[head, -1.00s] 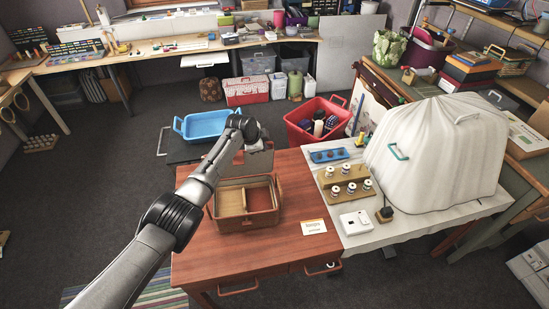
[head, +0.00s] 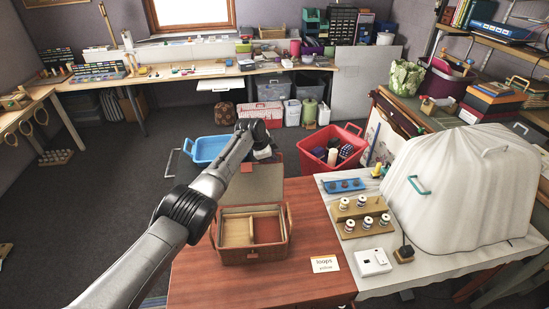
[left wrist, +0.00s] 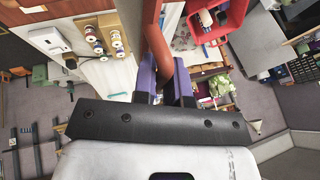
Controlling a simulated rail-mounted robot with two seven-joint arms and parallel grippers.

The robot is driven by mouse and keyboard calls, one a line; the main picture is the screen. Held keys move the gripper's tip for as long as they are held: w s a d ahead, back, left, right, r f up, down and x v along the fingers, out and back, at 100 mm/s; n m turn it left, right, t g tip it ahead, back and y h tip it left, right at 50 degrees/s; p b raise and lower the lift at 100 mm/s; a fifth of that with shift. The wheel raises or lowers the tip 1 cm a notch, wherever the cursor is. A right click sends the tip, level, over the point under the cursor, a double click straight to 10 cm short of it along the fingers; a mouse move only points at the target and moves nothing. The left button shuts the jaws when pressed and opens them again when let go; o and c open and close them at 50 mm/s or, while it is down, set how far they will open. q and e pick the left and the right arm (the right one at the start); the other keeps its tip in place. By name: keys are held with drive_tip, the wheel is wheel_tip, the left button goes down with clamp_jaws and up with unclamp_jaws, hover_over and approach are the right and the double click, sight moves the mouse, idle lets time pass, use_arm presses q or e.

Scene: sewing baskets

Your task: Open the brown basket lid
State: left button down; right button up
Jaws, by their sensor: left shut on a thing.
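The brown basket (head: 252,252) stands on the reddish wooden table at its left part. Its inside shows, split into a light compartment and a red-brown one. Its lid (head: 254,184) is raised and tilted back behind the basket, with the beige inner face showing. My left gripper (head: 264,153) is at the lid's far edge, its fingertips largely hidden by the arm. In the left wrist view its purple fingers (left wrist: 166,85) are shut on a red-brown strip (left wrist: 157,40), which appears to be the lid's handle. My right gripper is not in view.
A blue tub (head: 207,150) and a red tub (head: 342,134) stand beyond the table. A card (head: 325,264) lies right of the basket. The white table (head: 340,206) holds a spool rack (head: 362,212) and a large covered shape (head: 465,195).

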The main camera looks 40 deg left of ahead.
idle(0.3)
use_arm(q)
drive_tip(key=c, duration=1.2)
unclamp_jaws()
drive_tip(key=shift+s+a+r, duration=0.1)
drive_tip(key=shift+s+r, duration=0.15)
drive_tip(key=shift+r, duration=0.15)
drive_tip(key=b+v, duration=0.1)
drive_tip(key=v, duration=1.2)
drive_tip(key=shift+r, duration=0.1)
